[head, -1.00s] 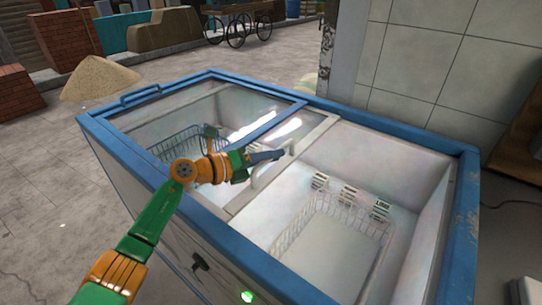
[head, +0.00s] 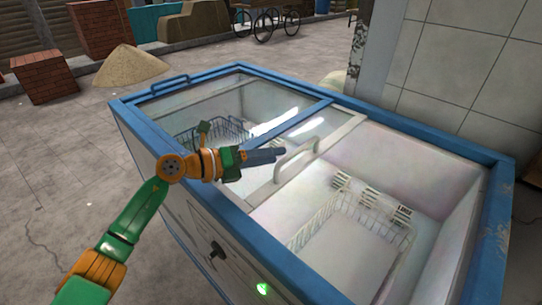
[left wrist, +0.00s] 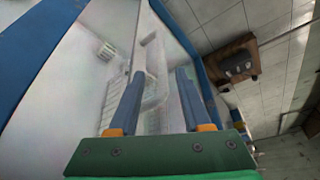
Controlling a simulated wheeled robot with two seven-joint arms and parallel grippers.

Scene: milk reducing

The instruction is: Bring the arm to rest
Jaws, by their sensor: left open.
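My left arm comes in from the lower left in the head view. The chest freezer (head: 440,137) has a blue rim. Its glass lid covers the left part and its right part is open. My right gripper is not in view.
Wire baskets (head: 408,236) stand inside the freezer, and the one in the open part looks empty. A tiled wall (head: 470,70) rises behind the freezer. A sand pile (head: 132,67), bricks (head: 45,76) and a cart (head: 266,20) are farther back. Paved floor at left is clear.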

